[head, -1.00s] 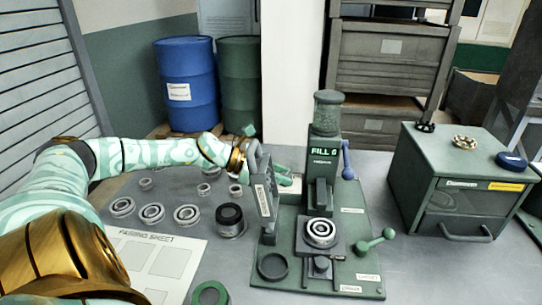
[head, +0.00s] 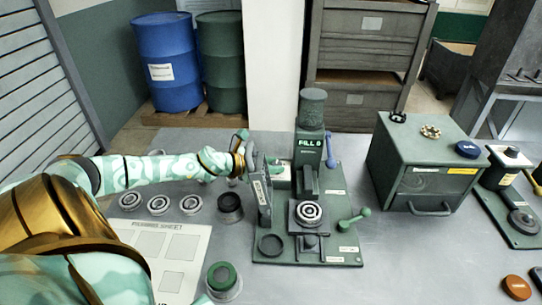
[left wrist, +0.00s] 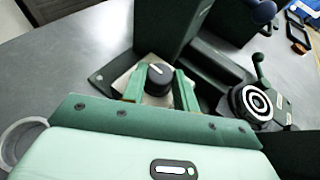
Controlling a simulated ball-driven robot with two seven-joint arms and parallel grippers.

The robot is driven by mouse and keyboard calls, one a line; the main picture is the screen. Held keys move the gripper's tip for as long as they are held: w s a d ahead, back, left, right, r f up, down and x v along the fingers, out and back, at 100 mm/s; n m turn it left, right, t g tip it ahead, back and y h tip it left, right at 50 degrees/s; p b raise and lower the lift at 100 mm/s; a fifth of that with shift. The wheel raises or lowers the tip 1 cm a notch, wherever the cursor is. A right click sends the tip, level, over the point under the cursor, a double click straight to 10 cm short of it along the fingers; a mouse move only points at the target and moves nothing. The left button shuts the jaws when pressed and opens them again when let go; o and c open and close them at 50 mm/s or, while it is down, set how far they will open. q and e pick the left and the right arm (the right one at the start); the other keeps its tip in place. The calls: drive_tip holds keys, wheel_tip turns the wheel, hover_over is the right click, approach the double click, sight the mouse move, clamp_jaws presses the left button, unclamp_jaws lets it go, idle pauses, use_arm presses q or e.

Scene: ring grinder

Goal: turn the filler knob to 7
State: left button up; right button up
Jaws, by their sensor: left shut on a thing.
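The filler (head: 309,150) is a green machine with a hopper on top. Its lit display (head: 310,142) reads FILL and a digit too small to tell for sure. The filler knob (left wrist: 159,76) is black with a white mark on top, on a pale plate in the left wrist view. My left gripper (left wrist: 160,84) is shut on the knob, one green finger on each side. My right gripper is not in view.
A ring (head: 310,211) sits on the grinder's fixture, with a green lever handle (head: 354,219) to its right. Several rings and a dark cup (head: 230,205) stand left of the panel, near the parts sheet (head: 155,250).

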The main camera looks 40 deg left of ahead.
use_arm(q)
drive_tip(key=shift+f, duration=0.1)
drive_tip(key=o, duration=1)
drive_tip(key=shift+c, duration=0.2)
drive_tip(key=shift+s, duration=0.15)
drive_tip(key=p+v, duration=0.6)
drive_tip(key=v, duration=1)
drive_tip(key=shift+a, duration=0.15)
